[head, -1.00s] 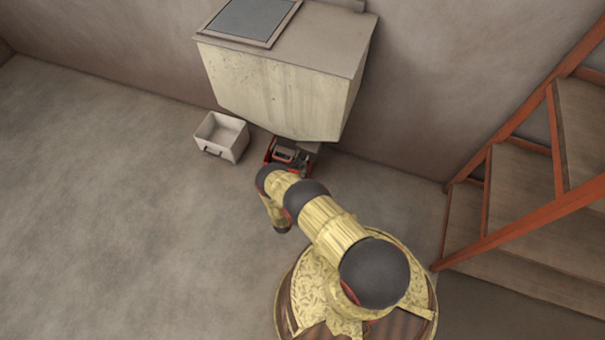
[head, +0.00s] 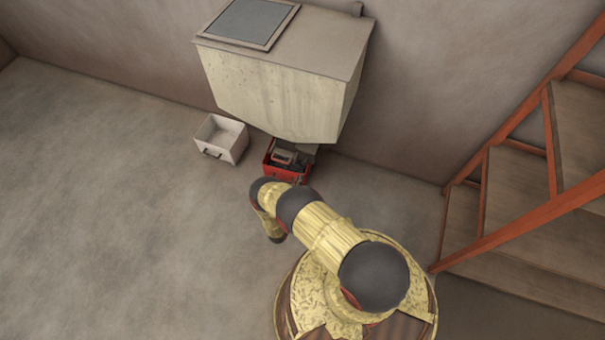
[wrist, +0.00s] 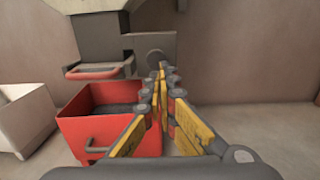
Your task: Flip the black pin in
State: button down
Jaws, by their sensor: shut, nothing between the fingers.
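I cannot make out the black pin for sure. A dark rounded part (wrist: 156,59) shows just behind my fingertips in the wrist view, below the hopper, and it may belong to the pin. My gripper (wrist: 161,72) is shut and empty, its yellow finger pads together, pointing at the grey mechanism under the hopper. Whether it touches that mechanism I cannot tell. A red handle (wrist: 96,72) sticks out of the mechanism, left of my fingers. In the head view my arm hides the gripper.
A red bin (wrist: 75,136) stands below the mechanism, partly behind my fingers. A white bin (head: 235,153) stands to its left on the floor. Orange-railed stairs (head: 500,225) rise at right. The floor at left is clear.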

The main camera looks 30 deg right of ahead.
jog(key=p+v, duration=0.1)
jog(key=v, duration=0.6)
jog(key=shift+s+a, duration=0.1)
jog(key=shift+a, duration=0.05)
dwell(0.3)
